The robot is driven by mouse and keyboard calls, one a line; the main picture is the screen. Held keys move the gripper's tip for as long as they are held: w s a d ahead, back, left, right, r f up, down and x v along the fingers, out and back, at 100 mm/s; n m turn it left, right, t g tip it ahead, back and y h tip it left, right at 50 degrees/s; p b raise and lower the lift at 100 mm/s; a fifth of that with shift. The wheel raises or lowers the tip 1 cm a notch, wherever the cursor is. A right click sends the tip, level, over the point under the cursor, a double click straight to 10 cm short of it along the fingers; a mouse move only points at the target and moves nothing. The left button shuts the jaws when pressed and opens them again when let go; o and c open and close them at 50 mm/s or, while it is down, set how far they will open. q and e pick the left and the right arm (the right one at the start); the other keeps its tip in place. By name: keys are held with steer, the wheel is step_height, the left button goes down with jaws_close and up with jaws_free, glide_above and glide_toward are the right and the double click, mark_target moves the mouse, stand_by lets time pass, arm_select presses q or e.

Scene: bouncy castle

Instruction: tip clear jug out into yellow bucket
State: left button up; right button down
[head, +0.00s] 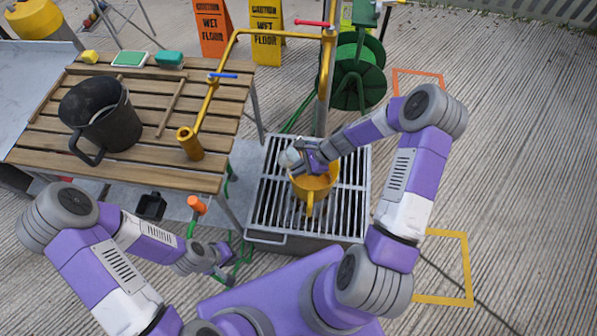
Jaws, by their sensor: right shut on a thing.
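The yellow bucket (313,188) stands upright on the metal drain grate, its handle toward me. My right gripper (303,158) is above the bucket's far left rim, shut on a small pale, greyish see-through thing (288,157) that looks like the clear jug. The jug is mostly hidden by the gripper; it appears tilted, but I cannot tell whether anything flows from it. The bucket's inside is partly covered by my arm. My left gripper (226,265) hangs low at the left of the grate, beside a green hose, empty, with its fingers apart.
A yellow pipe (236,55) with taps rises behind the grate (350,210). A hose reel (358,75) and wet-floor signs (266,30) stand behind.

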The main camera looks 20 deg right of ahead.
steer(key=shift+d+r+t+y+b, duration=0.15)
steer(key=shift+t+y+b, duration=0.15)
steer(key=shift+y+b, duration=0.5)
steer(key=shift+d+r+t+y+b, duration=0.1)
steer(key=shift+r+t+y+b, duration=0.15)
steer(key=shift+y+b, duration=0.3)
steer(key=shift+d+r+t+y+b, duration=0.1)
steer(key=shift+t+y+b, duration=0.15)
steer(key=shift+y+b, duration=0.25)
steer(key=t+y+b, duration=0.1)
steer(key=y, duration=0.1)
steer(key=d+r+y+b, duration=0.1)
steer(key=y, duration=0.2)
steer(key=r+t+y+b, duration=0.1)
steer(key=y, duration=0.1)
steer(key=shift+s+d+t+y+b, duration=0.3)
steer(key=shift+s+d+y+b, duration=0.05)
steer(key=shift+s, duration=0.05)
steer(key=shift+r, duration=0.1)
